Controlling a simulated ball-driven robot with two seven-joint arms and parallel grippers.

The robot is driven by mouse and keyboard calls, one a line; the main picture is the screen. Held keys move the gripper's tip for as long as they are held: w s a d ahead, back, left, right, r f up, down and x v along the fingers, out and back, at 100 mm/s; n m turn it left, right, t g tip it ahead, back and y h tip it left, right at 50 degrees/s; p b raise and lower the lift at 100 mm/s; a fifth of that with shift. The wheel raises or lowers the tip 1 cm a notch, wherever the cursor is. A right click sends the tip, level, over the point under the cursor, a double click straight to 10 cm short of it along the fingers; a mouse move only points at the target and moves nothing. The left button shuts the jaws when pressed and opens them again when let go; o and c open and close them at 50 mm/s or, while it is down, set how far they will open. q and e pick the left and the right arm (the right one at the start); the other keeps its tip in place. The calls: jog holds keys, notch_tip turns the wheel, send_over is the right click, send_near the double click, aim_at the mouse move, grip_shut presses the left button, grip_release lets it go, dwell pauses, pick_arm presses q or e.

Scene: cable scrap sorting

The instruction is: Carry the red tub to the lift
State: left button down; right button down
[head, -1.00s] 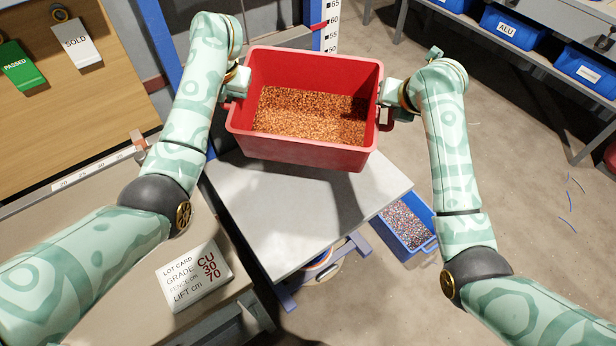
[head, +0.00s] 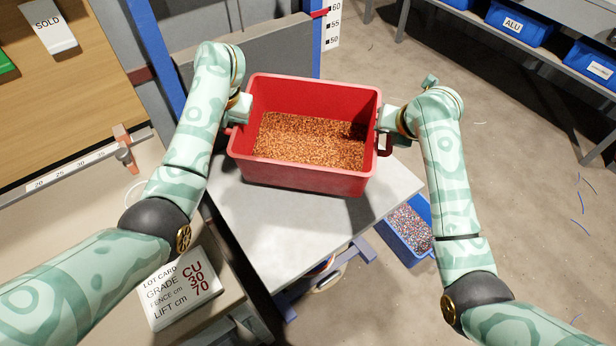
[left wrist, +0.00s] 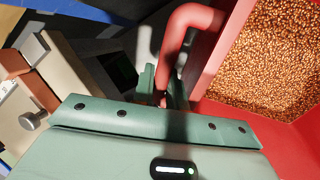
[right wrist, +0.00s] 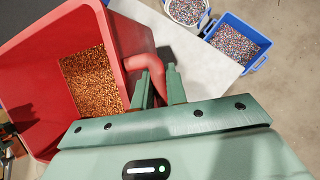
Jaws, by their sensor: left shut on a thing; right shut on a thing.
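The red tub (head: 300,178) holds copper-coloured granules (head: 310,140) and looks level. It is over the lift's grey plate (head: 280,220), towards its far end; I cannot tell whether its base touches the plate. My left gripper (head: 237,112) is shut on the tub's left handle, a red bar that shows in the left wrist view (left wrist: 180,40). My right gripper (head: 388,124) is shut on the right handle, which shows in the right wrist view (right wrist: 145,68). The tub's underside is hidden.
A blue post and a height scale (head: 333,25) stand behind the tub. A blue bin (head: 408,232) of mixed granules sits on the floor right of the plate. Blue bins (head: 515,25) line a shelf at upper right.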

pick_arm(q)
jog(key=shift+r, duration=0.1)
pick_arm(e)
jog(key=shift+r, duration=0.1)
pick_arm(q)
jog(key=c, duration=1.4)
grip_release()
pick_arm(e)
jog(key=c, duration=1.4)
grip_release()
jog(key=shift+s, duration=0.1)
pick_arm(q)
jog(key=v, duration=1.1)
jog(key=shift+d+r, duration=0.15)
jog(key=shift+r, duration=0.2)
pick_arm(e)
jog(key=v, duration=1.1)
jog(key=shift+s+r, duration=0.25)
jog(key=shift+s, duration=0.05)
pick_arm(q)
jog(key=shift+s, duration=0.15)
pick_arm(e)
jog(key=shift+d, duration=0.15)
